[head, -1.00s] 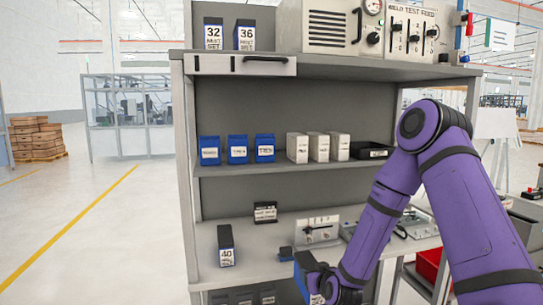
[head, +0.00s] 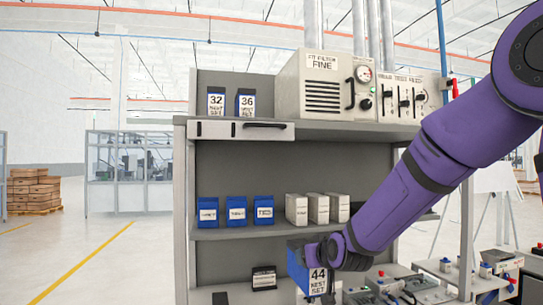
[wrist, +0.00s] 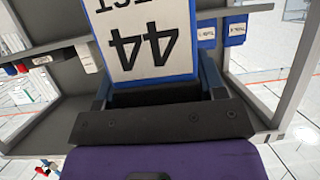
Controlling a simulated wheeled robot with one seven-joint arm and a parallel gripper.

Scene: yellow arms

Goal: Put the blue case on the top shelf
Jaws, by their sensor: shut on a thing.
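The blue case (head: 297,266) has a white label reading "44". My gripper (head: 322,254) is shut on it and holds it upright in front of the shelf unit, lower than the middle shelf in the head view. In the wrist view the case's "44" label (wrist: 147,38) fills the top middle, upside down, beyond the dark gripper bar; the fingertips are mostly hidden. The top shelf (head: 345,129) carries two dark blue cases at its left, labelled "32" (head: 216,103) and "36" (head: 246,104). Bare shelf shows only as a narrow strip.
A beige filter unit (head: 320,84) and a lever panel (head: 405,98) fill the top shelf's middle and right. A drawer (head: 240,131) hangs under its left front. The middle shelf holds blue boxes (head: 237,211) and white boxes (head: 318,208). Equipment crowds the lower right.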

